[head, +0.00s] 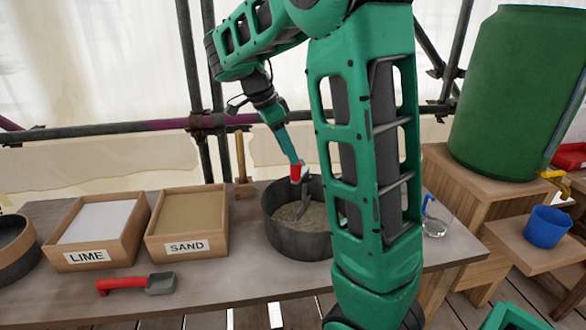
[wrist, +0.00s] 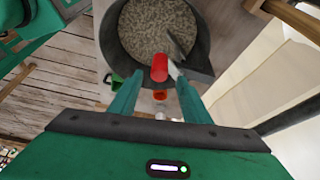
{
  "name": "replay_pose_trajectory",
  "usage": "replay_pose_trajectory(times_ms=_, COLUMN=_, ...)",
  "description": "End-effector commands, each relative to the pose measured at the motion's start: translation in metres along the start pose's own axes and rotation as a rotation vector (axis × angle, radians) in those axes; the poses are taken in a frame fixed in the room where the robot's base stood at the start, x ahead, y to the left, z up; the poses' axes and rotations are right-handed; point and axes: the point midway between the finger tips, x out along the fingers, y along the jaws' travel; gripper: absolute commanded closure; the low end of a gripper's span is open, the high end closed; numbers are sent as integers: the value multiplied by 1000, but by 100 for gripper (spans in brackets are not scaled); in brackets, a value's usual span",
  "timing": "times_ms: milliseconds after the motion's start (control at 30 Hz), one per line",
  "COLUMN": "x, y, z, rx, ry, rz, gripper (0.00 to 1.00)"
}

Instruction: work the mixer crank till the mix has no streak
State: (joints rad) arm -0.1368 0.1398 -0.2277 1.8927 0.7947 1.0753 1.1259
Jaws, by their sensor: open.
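The mixer is a dark round tub (head: 295,242) on the bench, seen from above in the wrist view (wrist: 203,70). The mix (head: 311,217) in it is grey-beige and grainy, with mottled light and dark flecks in the wrist view (wrist: 155,28); I cannot tell whether these are streaks. A grey paddle (wrist: 177,45) dips into the mix. The red crank handle (head: 296,174) stands above the tub. My gripper (wrist: 157,73) is open, with its fingers on either side of the red handle (wrist: 159,66). My arm hides the tub's right part in the head view.
Left of the tub stand a sand box (head: 188,246) and a lime box (head: 88,256), with a red-handled scoop (head: 137,284) in front. A wooden-handled tool (head: 241,160) stands behind. At right are a green barrel (head: 515,90), a blue cup (head: 546,227) and a glass jar (head: 434,227).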

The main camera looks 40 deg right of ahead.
Motion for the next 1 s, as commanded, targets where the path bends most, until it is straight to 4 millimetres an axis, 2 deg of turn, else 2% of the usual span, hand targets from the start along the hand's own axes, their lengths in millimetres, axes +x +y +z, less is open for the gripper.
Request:
replay_pose_trajectory(times_ms=200, x=38, y=1, z=0, rx=1, ry=0, rz=3, gripper=57)
replay_pose_trajectory(times_ms=400, x=59, y=0, z=0, rx=0, ry=0, rz=2, gripper=57)
replay_pose_trajectory(times_ms=800, x=65, y=0, z=0, rx=1, ry=-1, rz=-1, gripper=57)
replay_pose_trajectory(times_ms=900, x=65, y=0, z=0, rx=1, ry=-1, rz=0, gripper=80)
replay_pose_trajectory(times_ms=1000, x=65, y=0, z=0, rx=1, ry=-1, rz=-1, gripper=100)
